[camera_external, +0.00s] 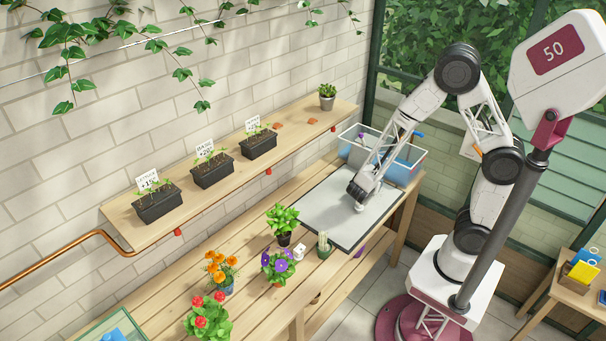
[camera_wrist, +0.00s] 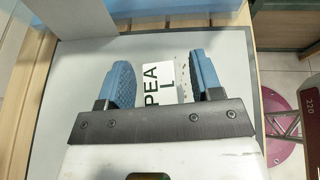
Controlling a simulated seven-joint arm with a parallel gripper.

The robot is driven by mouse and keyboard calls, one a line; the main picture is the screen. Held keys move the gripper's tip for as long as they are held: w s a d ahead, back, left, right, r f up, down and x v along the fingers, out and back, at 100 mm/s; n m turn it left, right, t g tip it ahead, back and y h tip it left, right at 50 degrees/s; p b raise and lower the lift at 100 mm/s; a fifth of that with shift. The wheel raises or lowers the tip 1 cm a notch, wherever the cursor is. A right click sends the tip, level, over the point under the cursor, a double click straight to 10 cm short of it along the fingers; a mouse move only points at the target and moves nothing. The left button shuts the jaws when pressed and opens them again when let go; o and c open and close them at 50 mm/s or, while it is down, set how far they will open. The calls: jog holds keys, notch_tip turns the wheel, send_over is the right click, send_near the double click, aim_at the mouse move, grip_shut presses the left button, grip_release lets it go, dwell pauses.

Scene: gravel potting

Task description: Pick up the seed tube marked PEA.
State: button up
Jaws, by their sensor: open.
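The seed tube (camera_wrist: 166,92) shows in the wrist view as a white piece with dark letters reading PEA and part of another line, turned sideways. It lies over the grey board between my two blue fingers. The lower part of the tube is hidden behind my gripper body. In the external view my gripper (camera_external: 359,194) is low over the grey board (camera_external: 318,205), with a small pale end just below it.
A clear-walled bin (camera_external: 415,155) with blue contents stands behind the board. Potted flowers (camera_external: 279,262), a leafy plant (camera_external: 284,222) and a small cactus pot (camera_external: 324,246) stand on the bench just left of the board. A shelf (camera_external: 285,140) with seedling trays runs along the wall.

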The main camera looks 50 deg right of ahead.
jog(key=shift+d+f, duration=0.15)
jog(key=shift+d, duration=0.25)
dwell(0.3)
jog(key=c, duration=1)
jog(key=shift+r, duration=1.25)
jog(key=s+a+r, duration=0.1)
jog(key=s+r, duration=0.1)
jog(key=s, duration=1.3)
jog(key=shift+s+a+r, duration=0.25)
jog(key=shift+s+r, duration=0.05)
jog(key=shift+s, duration=0.1)
